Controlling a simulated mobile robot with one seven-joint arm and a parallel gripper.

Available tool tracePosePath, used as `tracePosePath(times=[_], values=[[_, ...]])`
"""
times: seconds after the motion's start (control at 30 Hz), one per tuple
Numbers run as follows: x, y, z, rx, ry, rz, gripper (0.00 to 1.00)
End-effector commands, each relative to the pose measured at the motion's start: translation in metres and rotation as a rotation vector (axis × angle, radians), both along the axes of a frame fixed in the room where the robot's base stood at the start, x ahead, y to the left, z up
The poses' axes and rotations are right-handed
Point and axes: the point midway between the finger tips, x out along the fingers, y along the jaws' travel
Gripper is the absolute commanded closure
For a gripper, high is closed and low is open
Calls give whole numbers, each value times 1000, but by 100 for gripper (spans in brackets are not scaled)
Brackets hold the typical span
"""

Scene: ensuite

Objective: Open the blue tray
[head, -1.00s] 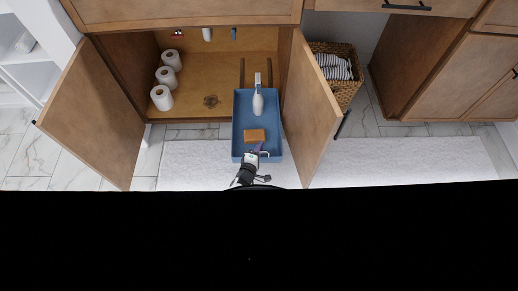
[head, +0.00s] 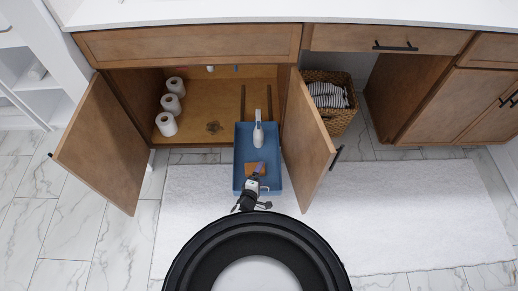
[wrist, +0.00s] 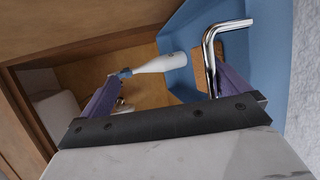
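The blue tray (head: 241,172) is slid out of the open cabinet, its front part over the white rug and its rear inside. A white bottle (head: 258,135) and an orange-brown block (head: 249,169) are in it. The bottle also shows in the wrist view (wrist: 154,65). My gripper (head: 257,170) is at the tray's front edge, its purple fingers reaching over the tray. In the wrist view the fingers are wide apart, with a bent chrome handle (wrist: 209,55) close to the right finger. I cannot tell whether they touch. Nothing is clamped.
Two cabinet doors stand open, left (head: 103,145) and right (head: 307,140), the right one close beside the tray. Several toilet rolls (head: 167,124) stand inside the cabinet. A wicker basket (head: 340,118) is at right. The white rug (head: 410,215) is clear.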

Motion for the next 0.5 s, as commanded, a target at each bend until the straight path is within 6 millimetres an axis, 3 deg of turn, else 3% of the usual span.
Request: tracePosePath(times=[0.03,0.3,0.5], values=[[34,3,65,-15,-107,-13,18],[34,3,116,-17,-105,-14,18],[35,4,143,-18,-105,-12,19]])
